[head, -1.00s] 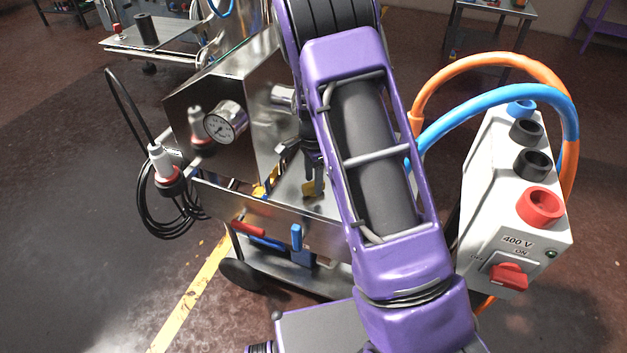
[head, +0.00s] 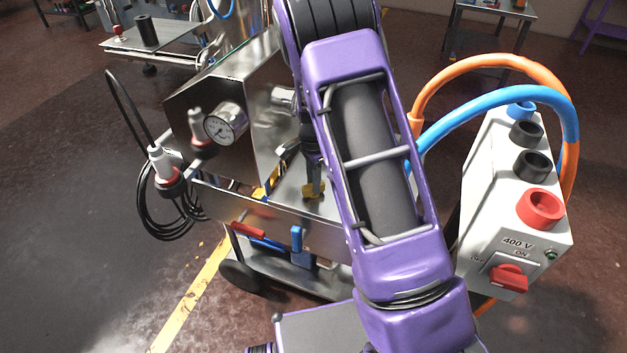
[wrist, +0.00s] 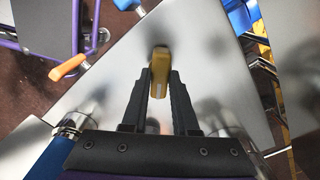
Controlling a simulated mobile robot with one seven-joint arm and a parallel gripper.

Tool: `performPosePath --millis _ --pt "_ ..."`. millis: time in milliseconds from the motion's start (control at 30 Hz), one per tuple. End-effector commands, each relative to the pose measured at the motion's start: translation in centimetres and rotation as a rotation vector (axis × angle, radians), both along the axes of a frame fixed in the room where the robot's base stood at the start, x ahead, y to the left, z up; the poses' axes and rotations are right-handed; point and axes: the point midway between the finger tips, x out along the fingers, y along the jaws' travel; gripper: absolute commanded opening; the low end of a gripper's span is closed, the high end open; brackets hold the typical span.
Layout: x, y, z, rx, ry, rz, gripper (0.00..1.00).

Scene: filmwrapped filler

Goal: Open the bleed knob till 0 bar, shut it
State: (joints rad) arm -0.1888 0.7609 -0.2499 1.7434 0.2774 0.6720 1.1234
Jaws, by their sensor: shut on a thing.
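The bleed knob, a yellow grip (wrist: 159,66), stands up from a flat metal surface in the wrist view. My gripper (wrist: 160,84) has its two dark fingers on either side of it, shut on it. The round pressure gauge (head: 222,124) with a white dial faces left on the metal housing. Its needle is too small to read surely.
A white 400 V box (head: 510,200) with a red switch and orange and blue hoses stands at the right. A red lever (head: 248,230) and a blue one (head: 296,238) sit low on the cart. A black cable coil (head: 172,212) hangs at its left.

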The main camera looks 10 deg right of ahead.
Motion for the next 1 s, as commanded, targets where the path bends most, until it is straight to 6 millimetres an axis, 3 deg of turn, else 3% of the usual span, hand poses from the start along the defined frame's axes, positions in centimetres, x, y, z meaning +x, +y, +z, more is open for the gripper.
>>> performPosePath --millis 367,1000 --pt "0.01 -0.04 0.03 0.0 -0.001 0.214 0.0" --pt "0.04 -0.05 0.05 -0.001 -0.001 0.822 0.0"
